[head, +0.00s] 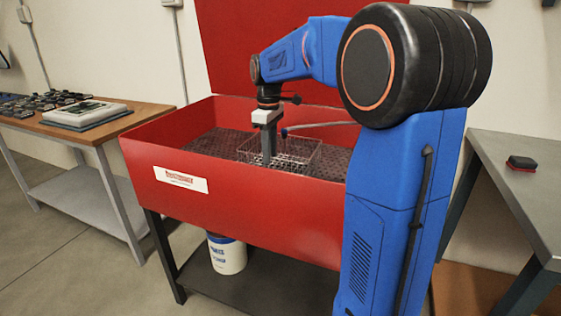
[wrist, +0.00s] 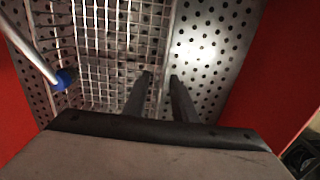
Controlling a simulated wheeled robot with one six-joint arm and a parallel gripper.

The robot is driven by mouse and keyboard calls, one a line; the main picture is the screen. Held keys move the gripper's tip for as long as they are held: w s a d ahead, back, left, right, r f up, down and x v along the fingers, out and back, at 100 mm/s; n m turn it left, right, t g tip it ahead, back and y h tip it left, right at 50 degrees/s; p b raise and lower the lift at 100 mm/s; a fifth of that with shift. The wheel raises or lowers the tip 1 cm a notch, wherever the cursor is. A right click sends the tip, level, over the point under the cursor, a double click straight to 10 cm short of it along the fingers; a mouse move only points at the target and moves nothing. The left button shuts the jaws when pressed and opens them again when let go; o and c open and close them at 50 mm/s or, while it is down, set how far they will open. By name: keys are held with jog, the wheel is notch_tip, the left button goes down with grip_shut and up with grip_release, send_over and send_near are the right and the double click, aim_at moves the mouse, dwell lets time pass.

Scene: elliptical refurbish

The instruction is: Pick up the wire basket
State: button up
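The wire basket (head: 303,153) is a rectangular metal mesh basket sitting upright on the perforated floor of the red parts washer (head: 235,205). In the wrist view the basket (wrist: 100,38) fills the upper middle, with its right wall running down towards my fingers. My gripper (head: 268,158) points straight down at the basket's near left part. In the wrist view my gripper (wrist: 161,77) has its two dark fingers a small gap apart, one on each side of that wall. The fingers do not look closed on the wire. The head view hides the exact contact.
A hose with a blue tip (wrist: 64,78) hangs over the basket's left side in the wrist view. The washer's red walls (wrist: 287,75) surround the basin. A wooden-topped bench (head: 95,122) stands left, and a grey table (head: 520,175) right. A white bucket (head: 227,255) stands below.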

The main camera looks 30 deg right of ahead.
jog(key=shift+s+a+f, duration=0.1)
jog(key=shift+f, duration=2.75)
grip_shut()
